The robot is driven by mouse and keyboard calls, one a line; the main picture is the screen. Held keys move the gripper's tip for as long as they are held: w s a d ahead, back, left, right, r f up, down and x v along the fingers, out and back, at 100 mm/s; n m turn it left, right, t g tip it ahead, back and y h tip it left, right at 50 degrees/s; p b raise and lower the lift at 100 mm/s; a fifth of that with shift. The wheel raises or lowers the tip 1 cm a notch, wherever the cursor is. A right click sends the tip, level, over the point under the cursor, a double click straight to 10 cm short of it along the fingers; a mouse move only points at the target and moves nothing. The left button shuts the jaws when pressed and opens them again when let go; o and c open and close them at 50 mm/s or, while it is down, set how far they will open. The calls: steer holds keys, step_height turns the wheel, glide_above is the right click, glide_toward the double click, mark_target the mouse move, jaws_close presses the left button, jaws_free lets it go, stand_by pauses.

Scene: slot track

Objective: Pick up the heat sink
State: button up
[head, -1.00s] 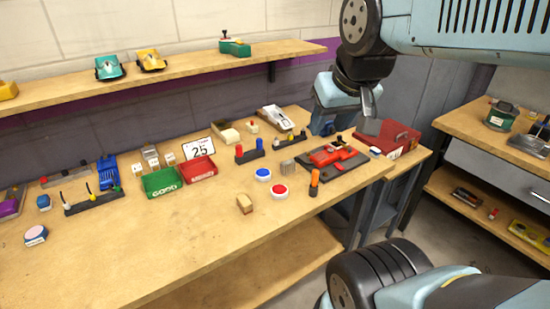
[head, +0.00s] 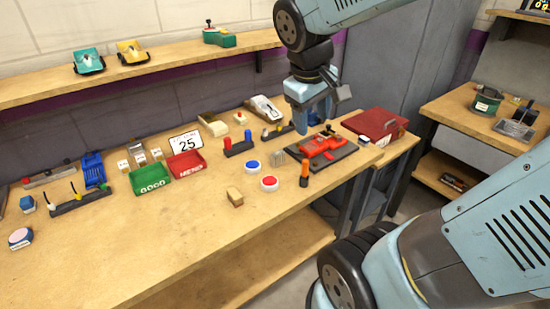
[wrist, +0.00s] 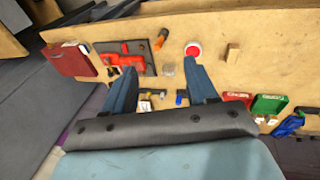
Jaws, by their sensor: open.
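The heat sink (head: 278,155) is a small grey finned block on the workbench, just left of the dark board with the red part. It also shows in the wrist view (wrist: 169,69), between my fingers and closer to the right one. My gripper (head: 313,120) is open and empty, above the back of the bench near the dark board. In the wrist view my gripper (wrist: 158,67) has its blue fingers wide apart, with nothing between them at their own height.
The dark board (head: 322,154) with a red part, an orange upright cylinder (head: 304,173), blue button (head: 251,164) and red button (head: 269,183) surround the heat sink. The green bin (head: 149,179) and red bin (head: 187,164) stand left. The bench front is mostly clear.

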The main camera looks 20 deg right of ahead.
steer(key=w+f+n+g+h, duration=0.2)
steer(key=w+f+n+h, duration=0.25)
steer(key=w, duration=0.25)
steer(key=n+t+h, duration=0.4)
steer(key=n+h, duration=0.2)
steer(key=n, duration=0.7)
glide_toward(278, 153)
steer(key=x, duration=1.2)
steer(key=shift+d, duration=0.1)
steer(key=shift+c, duration=0.2)
jaws_close()
